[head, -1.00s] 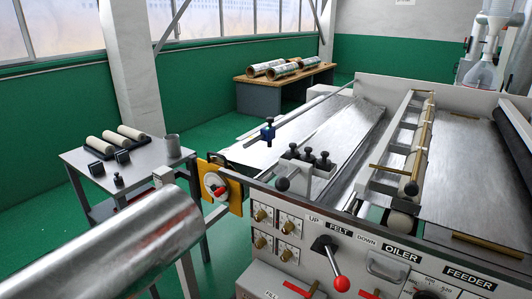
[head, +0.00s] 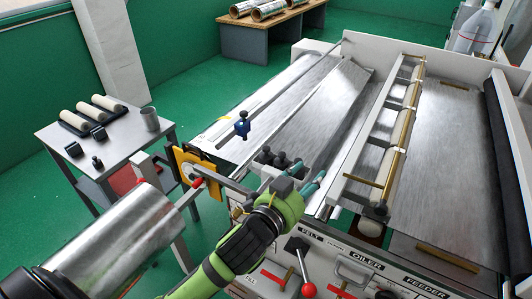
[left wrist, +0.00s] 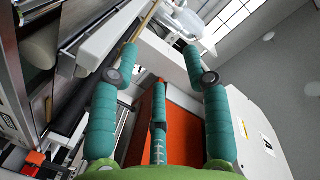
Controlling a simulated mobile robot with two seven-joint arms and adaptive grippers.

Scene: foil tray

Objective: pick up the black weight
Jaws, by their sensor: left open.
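Several black knobbed weights (head: 266,156) stand in a row on the grey block at the near edge of the machine bed. My left gripper partly hides this row. A similar small black weight (head: 97,162) stands upright on the grey side table. I cannot tell which is the task's weight. My left gripper (head: 308,180) is just right of the row, above the machine's front edge. In the left wrist view its teal fingers (left wrist: 160,50) are spread apart with nothing held between them. No black weight can be made out in that view. My right gripper is not in view.
The side table (head: 128,143) also holds rollers (head: 88,112), dark blocks and a grey cup (head: 149,118). A red-knobbed lever (head: 308,291) is below the gripper. The metal bed (head: 318,105) behind is mostly clear.

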